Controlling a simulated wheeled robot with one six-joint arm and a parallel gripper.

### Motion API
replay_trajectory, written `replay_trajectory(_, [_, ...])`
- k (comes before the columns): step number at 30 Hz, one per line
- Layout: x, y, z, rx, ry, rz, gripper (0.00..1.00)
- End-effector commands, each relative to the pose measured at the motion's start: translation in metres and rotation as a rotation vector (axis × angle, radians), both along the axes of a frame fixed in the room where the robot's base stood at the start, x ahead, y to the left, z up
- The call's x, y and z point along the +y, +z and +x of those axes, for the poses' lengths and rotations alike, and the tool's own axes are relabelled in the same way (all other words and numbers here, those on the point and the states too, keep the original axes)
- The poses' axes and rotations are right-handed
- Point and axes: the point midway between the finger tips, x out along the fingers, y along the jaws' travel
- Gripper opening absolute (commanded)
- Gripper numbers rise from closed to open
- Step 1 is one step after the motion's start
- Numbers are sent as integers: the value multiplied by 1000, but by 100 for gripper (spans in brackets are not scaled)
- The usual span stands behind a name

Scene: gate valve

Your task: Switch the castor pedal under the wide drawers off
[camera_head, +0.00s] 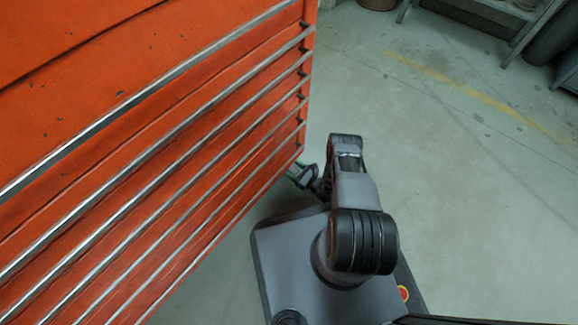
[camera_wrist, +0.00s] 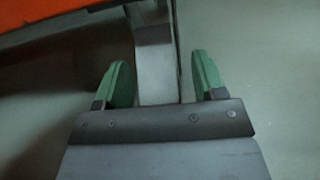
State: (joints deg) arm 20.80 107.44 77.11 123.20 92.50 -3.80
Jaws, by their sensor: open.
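The orange cabinet of wide drawers (camera_head: 170,150) fills the left of the head view, with long metal handles. My gripper (camera_head: 303,175) is low at the cabinet's near bottom corner, partly hidden by my arm. In the wrist view my gripper (camera_wrist: 161,72) is open, with one green finger on each side of a pale grey metal piece (camera_wrist: 155,60). This piece hangs below the cabinet's orange bottom edge (camera_wrist: 50,20) and looks like part of the castor or its pedal; I cannot tell which. Contact with the fingers does not show, and the pedal's position cannot be read.
The grey concrete floor (camera_head: 450,200) right of the cabinet is clear, with a worn yellow line (camera_head: 470,90). A metal bench or shelf (camera_head: 490,15) stands at the far top right. The cabinet's side edge is close to my arm.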

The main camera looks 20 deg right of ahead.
Motion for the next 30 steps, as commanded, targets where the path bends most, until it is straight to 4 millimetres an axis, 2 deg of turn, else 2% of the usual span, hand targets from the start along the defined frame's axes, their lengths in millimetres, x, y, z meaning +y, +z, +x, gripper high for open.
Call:
replay_trajectory(13, [7,0,3,0,6,0,64])
replay_trajectory(30, [5,0,2,0,1,0,10])
